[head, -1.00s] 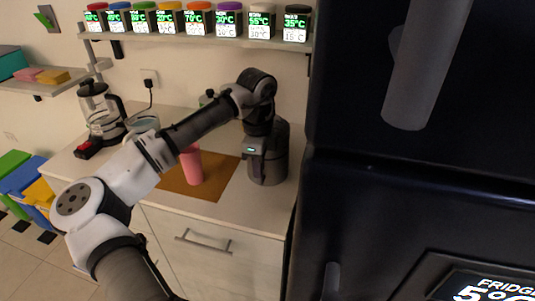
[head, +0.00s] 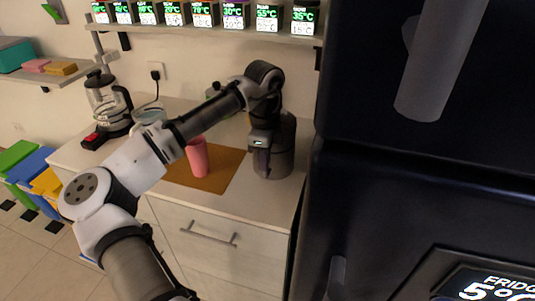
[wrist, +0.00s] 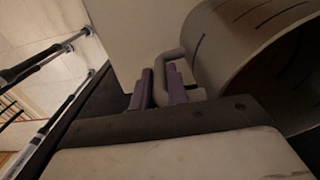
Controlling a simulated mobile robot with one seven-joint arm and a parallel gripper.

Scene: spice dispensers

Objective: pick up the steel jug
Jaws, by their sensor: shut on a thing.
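The steel jug (head: 281,158), a grey cylinder, stands upright at the right end of the counter, beside the fridge. In the wrist view the jug (wrist: 245,45) fills the upper right, with its open mouth partly showing. My gripper (head: 262,152) is at the jug's left side, with the arm reaching over from the left. In the wrist view its purple finger pads (wrist: 161,88) are shut on the jug's handle (wrist: 170,62). The jug's base appears to be at counter level; I cannot tell whether it touches.
A pink cup (head: 198,160) stands on a brown mat (head: 225,168) left of the jug. A coffee maker (head: 106,108) and a glass bowl (head: 149,117) stand farther left. A shelf (head: 225,32) of spice dispensers hangs above. The dark fridge (head: 400,185) blocks the right.

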